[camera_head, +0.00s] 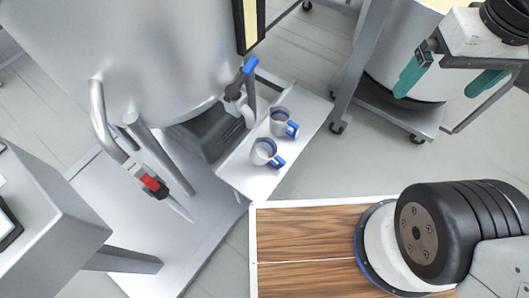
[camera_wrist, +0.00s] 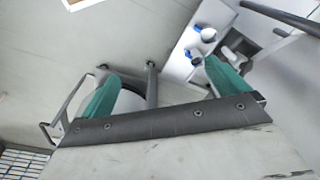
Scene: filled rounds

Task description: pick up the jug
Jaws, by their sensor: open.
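Two small grey jugs with blue handles stand upright, side by side, on a white shelf (camera_head: 240,180) in the head view. One jug (camera_head: 278,122) is farther back, the other jug (camera_head: 263,151) nearer. I cannot tell which one the task means. They also show small near the top of the wrist view, one jug (camera_wrist: 208,35) to the right of the other. My gripper (camera_head: 447,80), with teal fingers, is at the upper right of the head view, well apart from the jugs. It is open and nothing is between its fingers (camera_wrist: 160,80).
A large metal tank (camera_head: 150,50) stands left of the shelf, with a blue-handled tap (camera_head: 249,66) behind the jugs. A wheeled metal stand (camera_head: 355,70) is to the right of the shelf. A wooden top (camera_head: 310,235) is in front. Floor between is clear.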

